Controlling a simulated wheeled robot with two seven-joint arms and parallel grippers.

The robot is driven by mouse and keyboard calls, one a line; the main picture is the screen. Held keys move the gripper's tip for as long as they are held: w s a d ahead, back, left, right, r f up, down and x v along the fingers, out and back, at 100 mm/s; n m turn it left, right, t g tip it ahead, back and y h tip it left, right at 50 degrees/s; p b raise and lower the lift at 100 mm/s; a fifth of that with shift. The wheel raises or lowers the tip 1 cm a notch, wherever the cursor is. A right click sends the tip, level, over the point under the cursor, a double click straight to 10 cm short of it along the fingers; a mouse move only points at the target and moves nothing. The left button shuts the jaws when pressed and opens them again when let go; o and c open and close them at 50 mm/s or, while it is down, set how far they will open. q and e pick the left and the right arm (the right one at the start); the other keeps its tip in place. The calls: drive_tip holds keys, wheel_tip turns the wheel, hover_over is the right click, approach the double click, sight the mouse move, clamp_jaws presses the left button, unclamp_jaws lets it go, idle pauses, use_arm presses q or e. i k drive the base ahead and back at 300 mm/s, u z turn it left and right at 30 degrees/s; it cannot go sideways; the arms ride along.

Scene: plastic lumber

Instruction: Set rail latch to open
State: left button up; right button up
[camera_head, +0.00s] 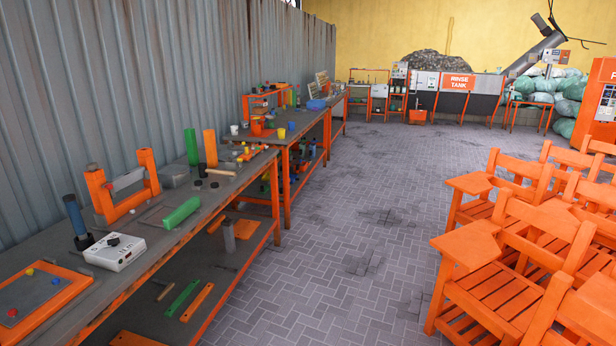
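I cannot tell for sure which thing is the rail latch. On the near workbench (205,217) at the left stands an orange frame (148,165) with two uprights and a pale grey bar (128,180) between them. Closer to me lies an orange-rimmed panel (75,277) with small yellow, blue and red knobs. Beside it is a white box (117,258) with a dark knob on top. The setting of any latch is too small to read. Neither of my grippers is in view.
Green (191,147) and orange (210,148) posts stand farther back. Orange chairs (500,290) crowd the right. The paved floor (345,235) between is clear. A rinse tank (458,84) stands at the far wall.

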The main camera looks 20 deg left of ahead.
sight(107, 185)
drive_tip(key=u, duration=0.3)
drive_tip(key=i, duration=1.95)
drive_tip(key=u, duration=1.35)
drive_tip(key=i, duration=1.15)
drive_tip(key=u, duration=0.55)
